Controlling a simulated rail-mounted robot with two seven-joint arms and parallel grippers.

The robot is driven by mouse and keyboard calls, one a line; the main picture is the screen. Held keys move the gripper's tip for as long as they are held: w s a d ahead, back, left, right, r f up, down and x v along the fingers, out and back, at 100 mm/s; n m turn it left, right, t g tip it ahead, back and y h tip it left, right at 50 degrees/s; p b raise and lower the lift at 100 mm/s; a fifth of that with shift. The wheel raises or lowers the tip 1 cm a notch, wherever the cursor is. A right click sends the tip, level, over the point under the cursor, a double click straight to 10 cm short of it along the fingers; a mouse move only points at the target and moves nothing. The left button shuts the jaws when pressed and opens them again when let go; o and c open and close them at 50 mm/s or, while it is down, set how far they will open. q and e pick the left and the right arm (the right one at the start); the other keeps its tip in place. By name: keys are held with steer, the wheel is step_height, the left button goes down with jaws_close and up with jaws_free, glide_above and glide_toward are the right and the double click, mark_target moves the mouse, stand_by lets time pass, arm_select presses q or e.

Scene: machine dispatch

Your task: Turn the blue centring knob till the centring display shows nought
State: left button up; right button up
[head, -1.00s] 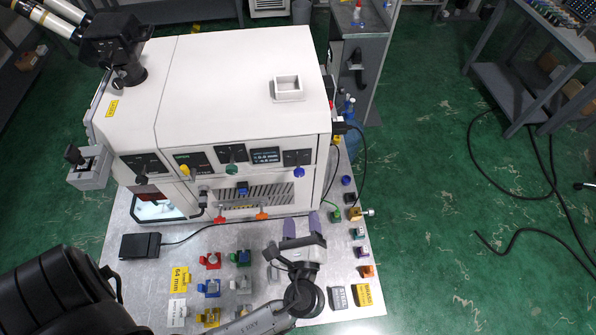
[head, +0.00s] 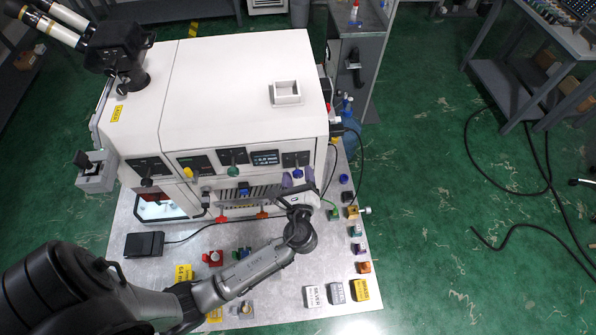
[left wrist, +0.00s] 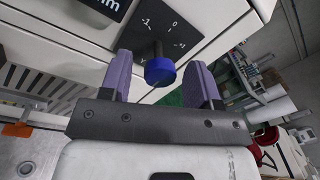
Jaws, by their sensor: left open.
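The blue centring knob (head: 297,174) sits on the front panel of the white machine, at the right end of the knob row. In the left wrist view the blue knob (left wrist: 160,74) shows below a dark plate marked -1 and 0. My left gripper (head: 298,182) is open. Its purple fingers stand to either side of the knob in the left wrist view (left wrist: 162,68), with gaps visible; how deep they reach around it is unclear. A dark display (head: 265,158) left of the knob shows two lines too small to read. My right gripper is not in view.
Green (head: 234,171) and yellow (head: 188,173) knobs sit further left on the panel. Red (head: 222,219) and orange (head: 262,215) parts are below. Several small coloured pieces and labelled blocks (head: 312,296) lie on the metal plate. The floor at right is mostly clear, with black cables.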

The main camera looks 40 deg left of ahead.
arm_select(q)
steer(key=shift+w+a, duration=0.25)
steer(key=shift+a, duration=0.05)
steer(key=shift+c, duration=0.5)
steer(key=c, duration=0.8)
